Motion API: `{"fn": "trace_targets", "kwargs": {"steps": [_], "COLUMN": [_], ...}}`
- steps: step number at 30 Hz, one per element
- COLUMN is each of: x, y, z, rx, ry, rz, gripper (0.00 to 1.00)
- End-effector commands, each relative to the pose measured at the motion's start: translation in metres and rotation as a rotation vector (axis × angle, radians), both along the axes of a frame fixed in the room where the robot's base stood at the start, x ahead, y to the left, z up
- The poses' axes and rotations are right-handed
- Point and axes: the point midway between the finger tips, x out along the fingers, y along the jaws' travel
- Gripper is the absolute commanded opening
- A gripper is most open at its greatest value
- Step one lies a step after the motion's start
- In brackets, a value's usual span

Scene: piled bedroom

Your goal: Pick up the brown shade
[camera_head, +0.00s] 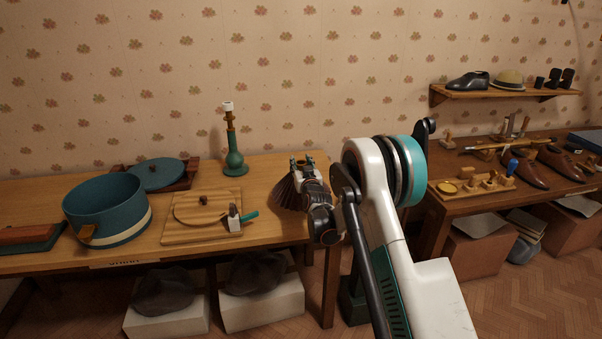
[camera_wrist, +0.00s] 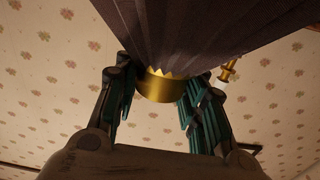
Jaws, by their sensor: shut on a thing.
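The brown shade (camera_head: 288,194) is dark and pleated and shows beside my gripper (camera_head: 304,170) at the right end of the left table. In the wrist view the shade (camera_wrist: 205,28) fills the top, with a gold toothed collar at its narrow end. My gripper's teal fingers (camera_wrist: 160,88) are shut on that collar, one on each side. I cannot tell whether the shade touches the table. My gripper and arm hide part of it in the head view.
A teal lamp base (camera_head: 234,158) stands upright left of the shade. A wooden board (camera_head: 185,236), a blue pot (camera_head: 106,206) and its lid (camera_head: 156,172) are further left. A second table (camera_head: 440,205) with shoes and tools stands right, under a wall shelf (camera_head: 515,93).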

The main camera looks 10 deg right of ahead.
Motion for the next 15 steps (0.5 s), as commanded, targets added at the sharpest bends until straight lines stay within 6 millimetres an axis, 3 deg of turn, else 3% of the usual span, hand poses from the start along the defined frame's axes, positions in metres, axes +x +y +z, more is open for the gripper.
{"fn": "trace_targets", "kwargs": {"steps": [1, 6, 15], "x": [0.0, 0.0, 0.0], "y": [0.0, 0.0, 0.0], "z": [0.02, 0.068, 0.125], "rx": [0.0, 0.001, 0.0], "ry": [-0.001, 0.0, 0.0], "rz": [0.0, 0.0, 0.0], "gripper": [0.0, 0.0, 0.0]}}
